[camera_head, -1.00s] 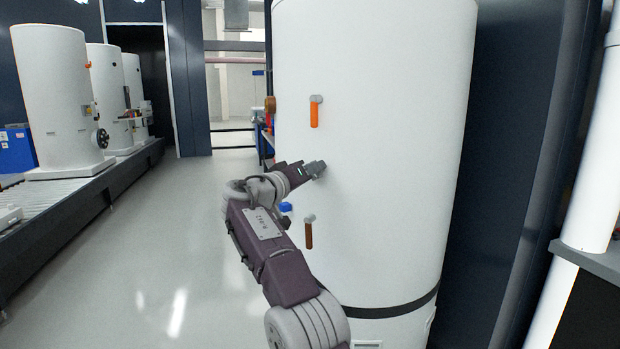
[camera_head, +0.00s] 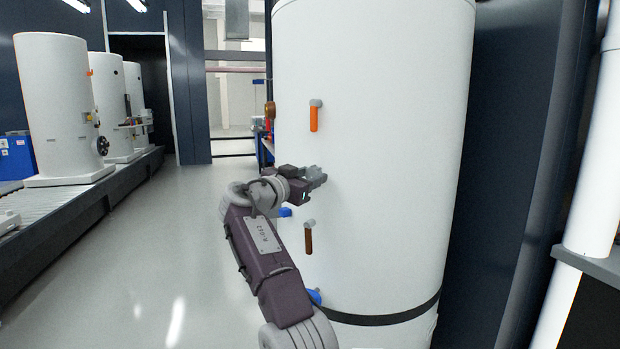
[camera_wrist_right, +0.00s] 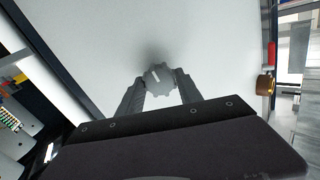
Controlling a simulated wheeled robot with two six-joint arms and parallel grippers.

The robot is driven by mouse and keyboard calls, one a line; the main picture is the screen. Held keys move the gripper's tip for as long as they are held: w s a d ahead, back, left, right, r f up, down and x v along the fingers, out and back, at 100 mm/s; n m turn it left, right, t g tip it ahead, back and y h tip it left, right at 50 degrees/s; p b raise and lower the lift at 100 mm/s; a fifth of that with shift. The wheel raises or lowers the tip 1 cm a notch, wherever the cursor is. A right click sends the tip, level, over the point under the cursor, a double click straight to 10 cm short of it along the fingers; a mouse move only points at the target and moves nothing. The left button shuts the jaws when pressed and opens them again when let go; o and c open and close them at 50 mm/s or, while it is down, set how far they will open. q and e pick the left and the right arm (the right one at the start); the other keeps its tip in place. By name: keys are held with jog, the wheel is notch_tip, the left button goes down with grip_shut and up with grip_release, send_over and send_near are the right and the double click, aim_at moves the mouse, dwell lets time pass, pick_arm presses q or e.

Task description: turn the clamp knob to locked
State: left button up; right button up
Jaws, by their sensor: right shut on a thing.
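The clamp knob (camera_wrist_right: 163,80) is a grey, lobed disc with a short white mark on its face. It is on the front of the large white tank (camera_head: 390,140). My right gripper (camera_head: 318,175) reaches the tank wall at mid-height. In the right wrist view, the two fingers of my right gripper (camera_wrist_right: 160,86) are shut on the knob, one on each side. In the head view the fingers hide most of the knob. My left gripper is in neither view.
An orange-handled valve (camera_head: 314,118) is above my right gripper and a brown-handled one (camera_head: 308,240) below it. A blue fitting (camera_head: 285,212) is close beside my wrist. Open floor (camera_head: 170,240) lies left, before a conveyor (camera_head: 70,205) with several white tanks.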

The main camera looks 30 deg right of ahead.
jog(key=shift+f+m, duration=0.15)
jog(key=shift+m, duration=0.35)
jog(key=o, duration=1.4)
jog(key=shift+c, duration=0.2)
jog(key=b+v, duration=0.3)
jog(key=v, duration=0.6)
jog(key=shift+b, duration=0.3)
